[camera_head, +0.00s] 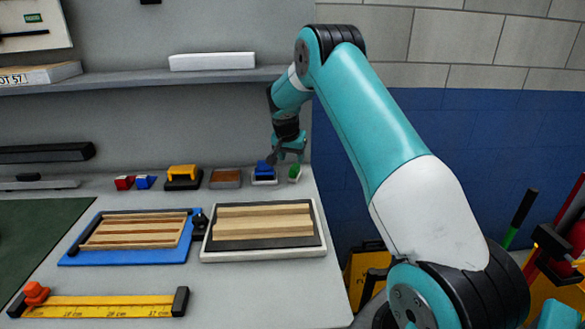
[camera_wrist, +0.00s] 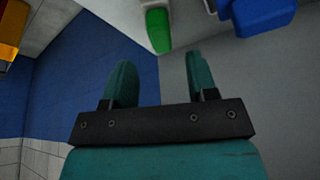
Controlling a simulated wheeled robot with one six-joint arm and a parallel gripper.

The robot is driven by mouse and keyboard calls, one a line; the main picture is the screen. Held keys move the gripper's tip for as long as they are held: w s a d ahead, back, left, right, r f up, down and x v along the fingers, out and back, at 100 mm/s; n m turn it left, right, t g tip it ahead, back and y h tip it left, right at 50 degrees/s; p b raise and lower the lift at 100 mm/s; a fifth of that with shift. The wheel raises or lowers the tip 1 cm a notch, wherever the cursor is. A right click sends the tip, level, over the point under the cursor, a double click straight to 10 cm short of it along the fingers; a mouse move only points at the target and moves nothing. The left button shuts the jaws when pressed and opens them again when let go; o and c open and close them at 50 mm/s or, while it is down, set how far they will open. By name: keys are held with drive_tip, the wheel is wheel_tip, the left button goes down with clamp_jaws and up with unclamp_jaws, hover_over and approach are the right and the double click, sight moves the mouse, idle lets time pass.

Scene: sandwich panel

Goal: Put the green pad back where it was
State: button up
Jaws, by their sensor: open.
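The green pad (camera_head: 294,173), with a white part, sits at the back right of the bench, near the right edge. In the wrist view the green pad (camera_wrist: 158,30) shows at the top, beyond the gap between my fingertips. My gripper (camera_head: 288,152) is just above and behind the row of small items, close to the pad. In the wrist view my gripper (camera_wrist: 158,70) has its two teal fingers apart with nothing between them. I cannot tell the exact height of the fingers over the pad.
A blue block (camera_head: 264,169) on a pale base stands just left of the pad; it also shows in the wrist view (camera_wrist: 264,14). Further left are a brown block (camera_head: 225,179) and a yellow-handled tool (camera_head: 183,177). A framed wood panel (camera_head: 208,249) lies in front. A shelf (camera_head: 130,79) runs behind.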

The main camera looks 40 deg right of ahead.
drive_tip(key=s+a+r+n+y, duration=0.25)
drive_tip(key=s+a+r, duration=0.2)
drive_tip(key=a, duration=0.45)
drive_tip(key=s+a+r+n+y, duration=0.1)
drive_tip(key=s+a+r+n, duration=0.35)
drive_tip(key=a, duration=0.45)
drive_tip(key=s+a+r+n+y, duration=0.1)
drive_tip(key=s+a+r+n, duration=0.15)
drive_tip(key=a+r, duration=0.45)
drive_tip(key=s+a+n+y, duration=0.1)
drive_tip(key=s+a+n, duration=0.2)
drive_tip(key=s, duration=0.6)
drive_tip(key=s+a+f+n+g+y, duration=0.1)
drive_tip(key=s+a+n, duration=0.2)
drive_tip(key=s+a, duration=0.4)
drive_tip(key=s+a+n+g+y, duration=0.1)
drive_tip(key=s+a+n, duration=0.2)
drive_tip(key=s+a, duration=0.3)
drive_tip(key=s, duration=0.4)
drive_tip(key=shift+s+f+y, duration=0.15)
drive_tip(key=shift+s+y, duration=0.15)
drive_tip(key=shift+y, duration=0.05)
